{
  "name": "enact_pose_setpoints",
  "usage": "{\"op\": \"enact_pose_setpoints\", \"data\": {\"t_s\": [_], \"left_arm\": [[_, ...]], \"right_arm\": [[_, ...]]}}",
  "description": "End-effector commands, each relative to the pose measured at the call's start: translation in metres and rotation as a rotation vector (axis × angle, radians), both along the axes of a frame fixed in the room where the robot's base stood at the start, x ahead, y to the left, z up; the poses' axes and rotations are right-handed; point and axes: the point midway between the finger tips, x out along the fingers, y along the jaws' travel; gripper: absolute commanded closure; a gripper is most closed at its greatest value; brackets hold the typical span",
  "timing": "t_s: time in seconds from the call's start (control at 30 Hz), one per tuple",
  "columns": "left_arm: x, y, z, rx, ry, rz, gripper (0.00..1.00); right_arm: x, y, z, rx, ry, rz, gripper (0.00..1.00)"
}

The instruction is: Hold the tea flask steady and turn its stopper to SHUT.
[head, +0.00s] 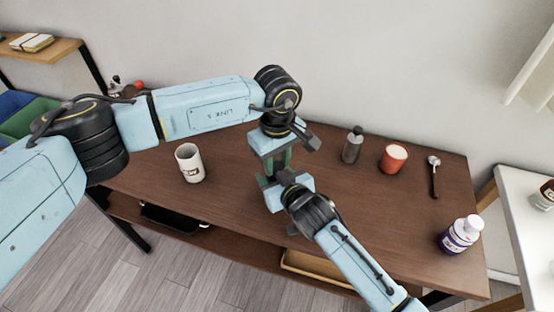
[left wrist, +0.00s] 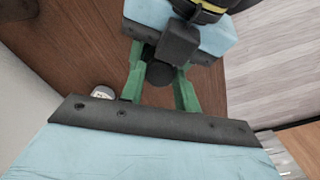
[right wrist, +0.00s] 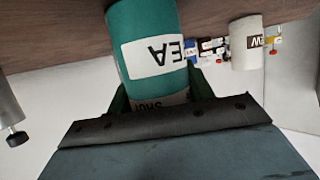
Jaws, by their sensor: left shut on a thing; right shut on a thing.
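The tea flask (right wrist: 150,25) is a green cylinder with a white label reading TEA, upside down in the right wrist view. A second pale band near the gripper carries the letters "Shut", partly cut off. My right gripper (head: 268,183) is shut on the flask's body, one finger on each side. My left gripper (head: 277,163) comes from above. In the left wrist view its green fingers are shut on the dark round stopper (left wrist: 160,74). The flask is mostly hidden in the head view. Which mark the stopper points to cannot be seen.
A white mug (head: 190,163) stands left on the brown table (head: 230,205). A white side table (head: 520,205) adjoins.

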Motion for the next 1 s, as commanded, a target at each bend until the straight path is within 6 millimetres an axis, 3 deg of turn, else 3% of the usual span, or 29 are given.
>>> {"op": "enact_pose_setpoints", "data": {"t_s": [0.23,0.6,0.63,0.8,1.0], "left_arm": [[0.0001,0.0000,0.0004,-0.001,-0.001,0.205,0.91],[0.0001,-0.0002,0.0004,-0.001,0.000,0.241,0.91],[0.0001,-0.0002,0.0005,-0.001,0.000,0.241,0.67],[0.0001,-0.0002,0.0004,-0.001,0.000,0.240,0.46],[0.0001,-0.0001,0.0003,-0.001,-0.001,0.239,0.46]], "right_arm": [[-0.0001,-0.0005,-0.0006,-0.001,0.002,-0.001,0.74],[0.0000,-0.0007,-0.0007,-0.001,0.002,-0.001,0.74],[0.0000,-0.0007,-0.0007,-0.001,0.002,-0.001,0.74],[0.0000,-0.0007,-0.0007,-0.001,0.002,-0.001,0.74],[0.0000,-0.0007,-0.0007,-0.002,0.001,-0.001,0.74]]}}
